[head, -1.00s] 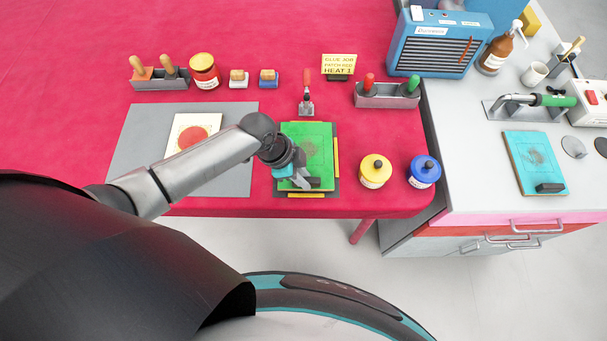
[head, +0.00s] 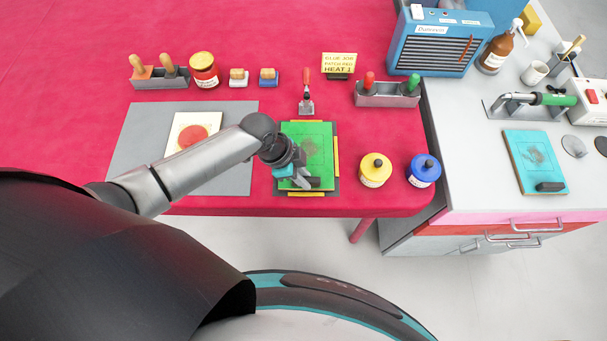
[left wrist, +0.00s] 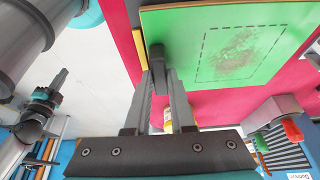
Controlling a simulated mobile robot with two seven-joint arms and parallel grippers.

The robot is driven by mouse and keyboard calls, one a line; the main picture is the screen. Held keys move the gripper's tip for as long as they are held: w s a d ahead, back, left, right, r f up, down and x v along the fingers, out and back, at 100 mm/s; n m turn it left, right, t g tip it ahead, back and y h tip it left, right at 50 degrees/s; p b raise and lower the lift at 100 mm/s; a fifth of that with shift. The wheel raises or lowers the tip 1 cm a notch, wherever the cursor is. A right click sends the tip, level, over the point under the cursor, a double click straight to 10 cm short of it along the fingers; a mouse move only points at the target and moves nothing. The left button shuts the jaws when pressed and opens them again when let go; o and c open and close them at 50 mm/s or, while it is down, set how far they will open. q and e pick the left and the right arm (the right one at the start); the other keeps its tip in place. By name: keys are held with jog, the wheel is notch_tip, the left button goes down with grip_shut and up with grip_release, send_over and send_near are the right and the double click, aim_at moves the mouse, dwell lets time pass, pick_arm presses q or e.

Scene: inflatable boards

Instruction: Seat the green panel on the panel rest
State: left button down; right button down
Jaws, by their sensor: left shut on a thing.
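The green panel (head: 318,146) has a dashed outline and a brownish scuffed patch. In the head view it lies over the panel rest, whose dark base and yellow edge strips (head: 336,158) show along the right and near sides. My left gripper (head: 307,183) is shut on the panel's dark grip block at its near edge. The left wrist view shows the fingers (left wrist: 160,80) closed on that block below the green panel (left wrist: 225,45). My forearm and wrist hide the panel's left side. I cannot tell whether the panel touches the rest. My right gripper is not in view.
A yellow-lidded jar (head: 375,171) and a blue-lidded jar (head: 423,171) stand to the right. A red-handled scraper (head: 306,95) lies just beyond the panel. A grey mat (head: 233,180) lies left. A teal panel (head: 532,150) lies on the side bench.

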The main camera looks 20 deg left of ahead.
pick_arm(q)
jog(key=shift+f, duration=0.2)
dwell(0.5)
jog(key=shift+c, duration=1)
grip_release()
jog(key=shift+r+p, duration=3)
jog(key=shift+r, duration=0.05)
